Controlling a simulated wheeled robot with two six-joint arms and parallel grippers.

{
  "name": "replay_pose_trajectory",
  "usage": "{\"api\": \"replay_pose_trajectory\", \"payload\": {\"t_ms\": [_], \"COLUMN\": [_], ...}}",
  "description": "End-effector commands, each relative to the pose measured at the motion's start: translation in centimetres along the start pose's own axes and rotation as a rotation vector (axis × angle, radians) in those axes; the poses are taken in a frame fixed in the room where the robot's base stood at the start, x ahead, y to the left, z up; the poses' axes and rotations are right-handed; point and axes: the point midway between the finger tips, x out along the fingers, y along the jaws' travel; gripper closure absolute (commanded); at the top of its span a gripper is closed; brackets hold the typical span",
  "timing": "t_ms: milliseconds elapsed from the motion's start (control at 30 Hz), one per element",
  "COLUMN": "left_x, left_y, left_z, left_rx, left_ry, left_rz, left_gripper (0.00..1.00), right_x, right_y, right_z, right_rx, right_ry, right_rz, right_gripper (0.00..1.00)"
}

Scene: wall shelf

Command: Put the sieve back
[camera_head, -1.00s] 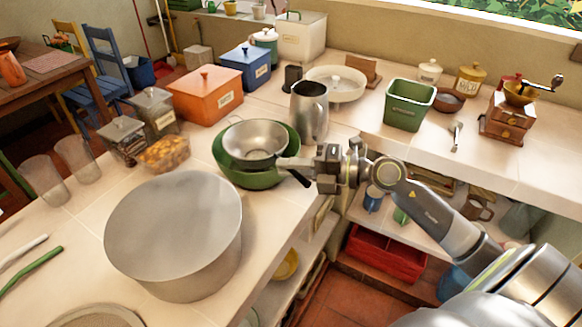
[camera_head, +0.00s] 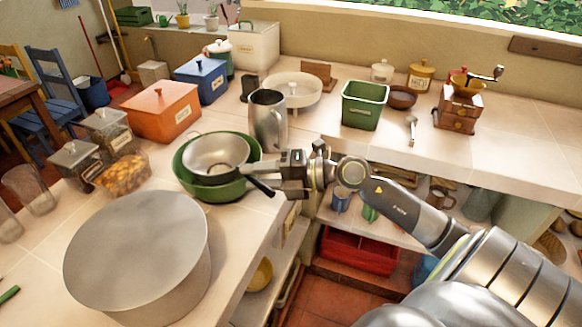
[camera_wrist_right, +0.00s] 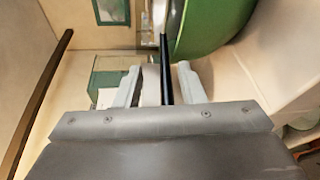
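The sieve (camera_head: 215,152) is a metal bowl with a thin black handle. It sits inside a green bowl (camera_head: 183,178) on the counter, and its handle sticks out to the right over the rim. My right gripper (camera_head: 248,169) reaches in from the right at the handle. In the right wrist view the black handle (camera_wrist_right: 167,72) lies between the two pale fingers of the right gripper (camera_wrist_right: 160,78). The fingers are apart, with a gap beside the handle. The left gripper is not in view.
A metal pitcher (camera_head: 268,120) stands just behind the green bowl. A large grey pot (camera_head: 138,245) stands in front. A glass jar (camera_head: 122,175) is to the left. A green container (camera_head: 364,106) and a coffee grinder (camera_head: 458,108) stand farther right. A red crate (camera_head: 358,252) is below.

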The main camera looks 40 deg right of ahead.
Motion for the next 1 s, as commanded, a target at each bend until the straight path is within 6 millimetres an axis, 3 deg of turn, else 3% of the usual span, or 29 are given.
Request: {"api": "replay_pose_trajectory", "payload": {"t_ms": [400,767,1000], "left_x": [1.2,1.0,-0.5], "left_y": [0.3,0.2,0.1], "left_z": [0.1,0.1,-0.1], "left_rx": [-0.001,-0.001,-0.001], "left_ry": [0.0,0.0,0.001], "left_rz": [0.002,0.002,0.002], "left_gripper": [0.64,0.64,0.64], "right_x": [-4.3,-6.6,-8.3], "right_y": [-0.3,-0.1,0.1], "right_z": [0.0,0.0,-0.1], "right_rx": [0.0,0.002,0.004], "right_ry": [0.0,-0.001,0.003], "right_rz": [-0.009,-0.007,-0.006], "right_gripper": [0.64,0.64,0.64]}}
